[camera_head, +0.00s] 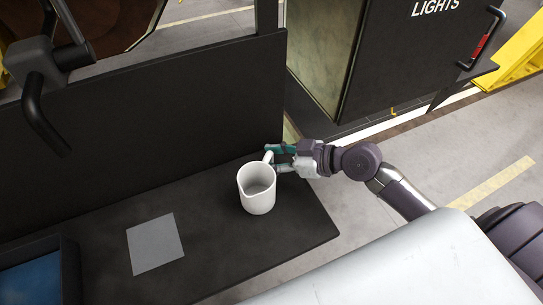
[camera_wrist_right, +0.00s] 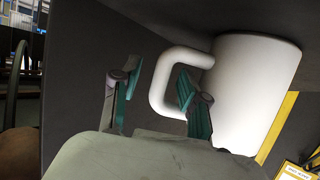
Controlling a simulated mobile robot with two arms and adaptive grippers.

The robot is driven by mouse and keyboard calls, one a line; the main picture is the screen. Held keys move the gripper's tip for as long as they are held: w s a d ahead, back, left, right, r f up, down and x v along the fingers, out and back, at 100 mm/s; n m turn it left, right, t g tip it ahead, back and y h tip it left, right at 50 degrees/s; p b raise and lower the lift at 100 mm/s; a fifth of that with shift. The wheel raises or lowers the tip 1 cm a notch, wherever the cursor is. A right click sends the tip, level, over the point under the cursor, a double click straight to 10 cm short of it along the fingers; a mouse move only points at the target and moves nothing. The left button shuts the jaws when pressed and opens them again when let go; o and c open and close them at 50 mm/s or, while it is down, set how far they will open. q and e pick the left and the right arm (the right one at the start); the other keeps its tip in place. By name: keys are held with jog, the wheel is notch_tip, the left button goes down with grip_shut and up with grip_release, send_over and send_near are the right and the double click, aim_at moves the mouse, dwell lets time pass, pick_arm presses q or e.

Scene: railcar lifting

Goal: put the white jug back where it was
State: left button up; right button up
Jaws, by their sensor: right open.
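The white jug (camera_head: 257,198) stands upright on the black counter (camera_head: 215,245), near its right end. Its handle points to the back right, toward my right gripper (camera_head: 279,158). The right gripper is open at the handle, with its green-padded fingers apart. In the right wrist view the jug (camera_wrist_right: 262,85) shows large, and the handle's outer bar lies between the two fingertips of the right gripper (camera_wrist_right: 155,95). One finger overlaps the handle's opening and the other is outside it. I cannot tell whether either finger touches. My left gripper is not in view.
A flat grey square (camera_head: 155,244) lies on the counter left of the jug. A blue screen (camera_head: 32,282) is at the lower left. A black panel (camera_head: 140,125) rises behind the counter. The counter's right edge is close to the jug.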

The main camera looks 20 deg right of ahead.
jog(key=v, duration=1.2)
jog(key=shift+d, duration=0.1)
jog(key=w+d+f+m+h+b, duration=0.1)
jog(key=d+f+m+h, duration=0.2)
jog(key=d+f, duration=0.5)
jog(key=w+d+f+m+h, duration=0.1)
jog(key=d+f+m+h, duration=0.25)
jog(key=f, duration=0.75)
jog(key=s+d+f+m+g+h+b, duration=0.1)
jog(key=s+d+f, duration=0.15)
jog(key=f, duration=0.65)
jog(key=s+d+f+m+g+h, duration=0.1)
jog(key=s+f, duration=0.3)
jog(key=f, duration=0.5)
jog(key=s+a+f+g+h, duration=0.1)
jog(key=s+a+f+g, duration=0.1)
jog(key=s+f, duration=0.45)
jog(key=s+a+f+g+h, duration=0.1)
jog(key=s+a+f, duration=0.2)
jog(key=s+f, duration=0.35)
jog(key=s+a+f+n+g+b, duration=0.1)
jog(key=s+a+f+g, duration=0.2)
jog(key=s+a+f, duration=0.8)
jog(key=shift+s+a+f+y+b, duration=0.3)
jog(key=shift+s+a+y+b, duration=0.1)
jog(key=shift+s+a, duration=0.3)
